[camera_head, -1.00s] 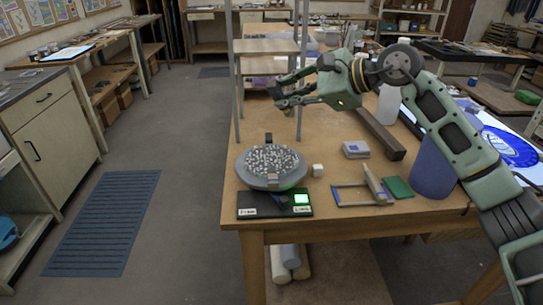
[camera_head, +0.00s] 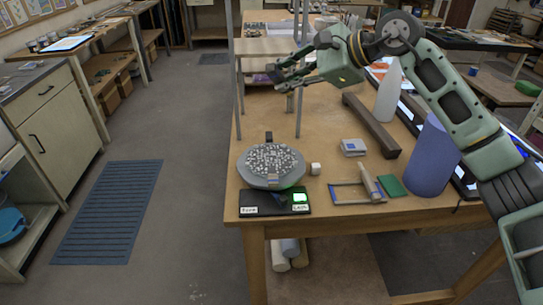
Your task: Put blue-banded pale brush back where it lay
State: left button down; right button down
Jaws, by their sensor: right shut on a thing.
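My right gripper (camera_head: 276,84) reaches in from the right, above the far part of the wooden table (camera_head: 325,110), in front of the shelf rack. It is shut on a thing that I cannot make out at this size. I cannot see a blue-banded pale brush clearly anywhere. A blue-edged frame (camera_head: 345,200) lies near the table's front edge, with a pale tube-like thing (camera_head: 368,183) at its right side. My left gripper is out of view.
A round grey plate with speckled pieces (camera_head: 272,182) stands behind a dark scale-like box (camera_head: 258,208). A dark bar (camera_head: 372,128), white bottle (camera_head: 388,92), blue cylinder (camera_head: 432,160), green pad (camera_head: 390,186) and small white-blue box (camera_head: 353,147) stand around.

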jog(key=r+n+g+h+p, duration=0.1)
jog(key=n+h+p, duration=0.1)
jog(key=p, duration=0.2)
jog(key=shift+p, duration=0.4)
jog(key=shift+f+n+g+h+p, duration=0.35)
jog(key=shift+n+g+h+p, duration=0.05)
jog(key=shift+h+p, duration=0.2)
jog(key=n+h+p, duration=0.3)
jog(key=h+p, duration=0.1)
jog(key=p, duration=0.1)
jog(key=n+h+p, duration=0.3)
jog(key=h+p, duration=0.2)
jog(key=shift+a+g, duration=0.2)
jog(key=shift+g, duration=0.2)
jog(key=shift+d+f, duration=0.1)
jog(key=shift+d, duration=0.2)
